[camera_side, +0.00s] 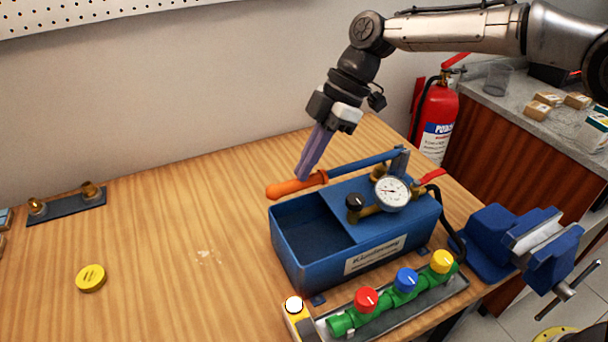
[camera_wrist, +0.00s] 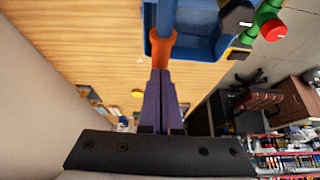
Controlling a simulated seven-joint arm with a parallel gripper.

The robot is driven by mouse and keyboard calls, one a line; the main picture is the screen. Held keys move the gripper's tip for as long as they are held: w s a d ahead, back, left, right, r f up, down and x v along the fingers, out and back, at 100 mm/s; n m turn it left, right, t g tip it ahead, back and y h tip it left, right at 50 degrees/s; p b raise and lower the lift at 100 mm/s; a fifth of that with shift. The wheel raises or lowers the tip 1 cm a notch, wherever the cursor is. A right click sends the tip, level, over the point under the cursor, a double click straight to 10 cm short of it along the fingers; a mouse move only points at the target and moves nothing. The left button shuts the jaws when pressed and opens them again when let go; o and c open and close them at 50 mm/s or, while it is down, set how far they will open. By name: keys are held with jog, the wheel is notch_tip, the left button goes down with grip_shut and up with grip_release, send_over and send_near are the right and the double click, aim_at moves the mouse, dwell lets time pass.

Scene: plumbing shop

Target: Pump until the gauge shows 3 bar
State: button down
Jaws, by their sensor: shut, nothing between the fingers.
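The blue test pump (camera_side: 320,225) stands on the wooden bench with an open tank at its left. Its blue lever with an orange grip (camera_side: 297,186) lies low, almost level over the tank. The round white gauge (camera_side: 392,193) sits on top of the pump; its needle is too small to read surely. My gripper (camera_side: 303,172) is shut and empty, its purple fingers pointing down with the tips at the orange grip. In the wrist view the shut fingers (camera_wrist: 160,80) end at the orange grip (camera_wrist: 163,50); whether they touch it I cannot tell.
A green manifold (camera_side: 385,300) with red, blue and yellow knobs lies in front of the pump. A blue vise (camera_side: 525,245) stands at the right bench edge. A yellow disc (camera_side: 91,278) lies at left. The bench's left middle is mostly clear.

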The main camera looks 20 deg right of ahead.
notch_tip(320, 180, up, 10)
jog(key=d, duration=0.1)
jog(key=shift+d, duration=0.3)
jog(key=shift+a+f, duration=0.2)
jog(key=shift+f, duration=1.25)
jog(key=shift+a+f, duration=0.2)
jog(key=shift+f, duration=1.3)
jog(key=shift+a+f, duration=0.2)
jog(key=shift+f, duration=1.45)
notch_tip(320, 180, up, 9)
jog(key=d, duration=0.1)
jog(key=shift+d, duration=0.15)
